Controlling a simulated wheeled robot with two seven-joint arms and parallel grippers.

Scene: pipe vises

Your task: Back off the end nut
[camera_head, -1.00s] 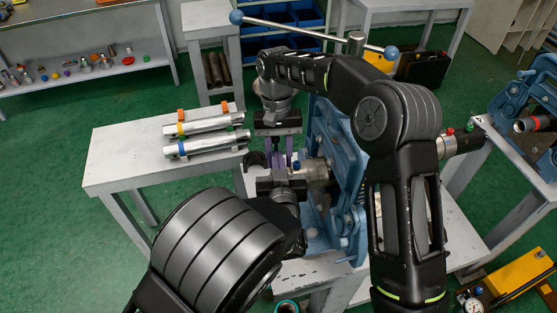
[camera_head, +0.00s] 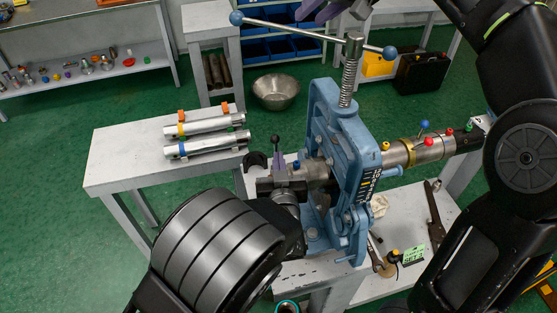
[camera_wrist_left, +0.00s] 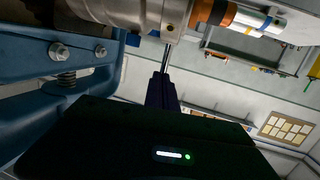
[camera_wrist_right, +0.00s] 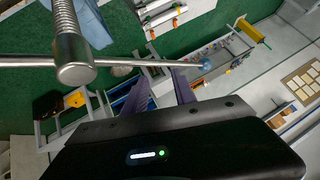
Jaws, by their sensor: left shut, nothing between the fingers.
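A metal pipe (camera_head: 418,151) passes through the blue pipe vise (camera_head: 336,140). Its left end carries a metal end fitting, likely the end nut (camera_head: 318,170), with a blue button on top. My left gripper (camera_head: 277,162) is shut and empty just left of this fitting. In the left wrist view its purple fingers (camera_wrist_left: 161,92) are together below the metal fitting (camera_wrist_left: 130,12). A thin dark handle (camera_head: 276,143) stands up beside them; whether they touch is unclear. My right gripper (camera_head: 325,10) is open at the top, behind the vise's screw; its fingers show apart in the right wrist view (camera_wrist_right: 163,90).
The vise's screw and long crossbar (camera_head: 300,32) with blue ball ends stand tall near my right gripper. Two metal tubes lie on the left bench (camera_head: 120,160). A steel bowl (camera_head: 276,91) is behind. Tools lie on the lower shelf (camera_head: 405,225) right of the vise.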

